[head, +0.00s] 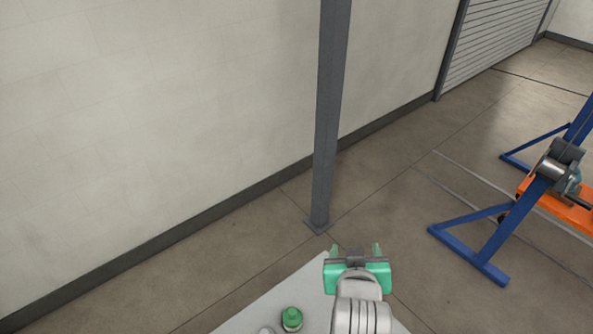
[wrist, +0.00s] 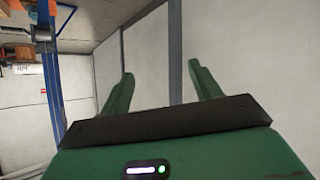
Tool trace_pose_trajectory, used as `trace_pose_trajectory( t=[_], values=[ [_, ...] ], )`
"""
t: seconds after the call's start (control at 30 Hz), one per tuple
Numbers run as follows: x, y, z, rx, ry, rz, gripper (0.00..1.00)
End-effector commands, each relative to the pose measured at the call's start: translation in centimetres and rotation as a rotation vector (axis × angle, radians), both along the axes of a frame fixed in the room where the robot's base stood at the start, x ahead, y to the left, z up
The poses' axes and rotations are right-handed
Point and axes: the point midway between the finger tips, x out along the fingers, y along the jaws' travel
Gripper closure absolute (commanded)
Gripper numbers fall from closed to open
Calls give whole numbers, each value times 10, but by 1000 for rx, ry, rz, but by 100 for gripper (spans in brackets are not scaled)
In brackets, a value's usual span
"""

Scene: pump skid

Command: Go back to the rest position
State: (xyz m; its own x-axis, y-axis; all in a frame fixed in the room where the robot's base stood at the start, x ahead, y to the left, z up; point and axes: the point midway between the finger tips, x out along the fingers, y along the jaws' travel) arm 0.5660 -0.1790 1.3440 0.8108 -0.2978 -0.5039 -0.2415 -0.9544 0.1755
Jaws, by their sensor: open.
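My gripper (head: 356,250) shows at the bottom centre of the head view, above the far end of a light grey surface. Its two green fingers stand apart with nothing between them. In the wrist view the same gripper (wrist: 160,88) is open and empty, its fingers pointing toward a pale wall and a grey post. My pale arm is below the gripper in the head view and hides part of the grey surface.
The light grey surface (head: 262,310) carries a green-topped item (head: 291,318) left of my arm. A grey post (head: 328,130) stands beyond, near the pale wall (head: 150,120). A blue frame (head: 480,245) with an orange part (head: 560,207) stands at right. Open floor lies between.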

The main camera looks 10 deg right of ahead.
Motion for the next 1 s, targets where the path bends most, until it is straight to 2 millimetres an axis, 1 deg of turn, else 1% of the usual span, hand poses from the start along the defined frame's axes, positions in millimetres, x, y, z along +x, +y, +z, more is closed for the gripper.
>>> trace_pose_trajectory(
  t=[0.03, 0.07, 0.1, 0.13, 0.17, 0.2, 0.23, 0.27, 0.3, 0.37, 0.4, 0.5, 0.6, 0.7, 1.0],
  values=[
    [7, 16, 45, -13, -101, 25, 37],
    [10, 26, 70, -18, -163, 40, 37],
    [11, 39, 105, -24, -248, 61, 37],
    [10, 50, 130, -26, -310, 77, 37],
    [8, 60, 156, -28, -374, 93, 37],
    [3, 74, 189, -29, -458, 115, 37],
    [-2, 85, 214, -27, -521, 133, 37],
    [-9, 96, 238, -26, -585, 150, 37],
    [-20, 110, 270, -22, -669, 176, 37],
    [-39, 130, 313, -13, -790, 212, 37],
    [-54, 141, 338, -6, -864, 235, 37],
    [-88, 164, 386, 14, -1015, 284, 37],
    [-113, 176, 414, 30, -1111, 316, 37],
    [-125, 182, 425, 38, -1154, 330, 37],
    [-127, 182, 426, 39, -1160, 333, 37]
  ],
)
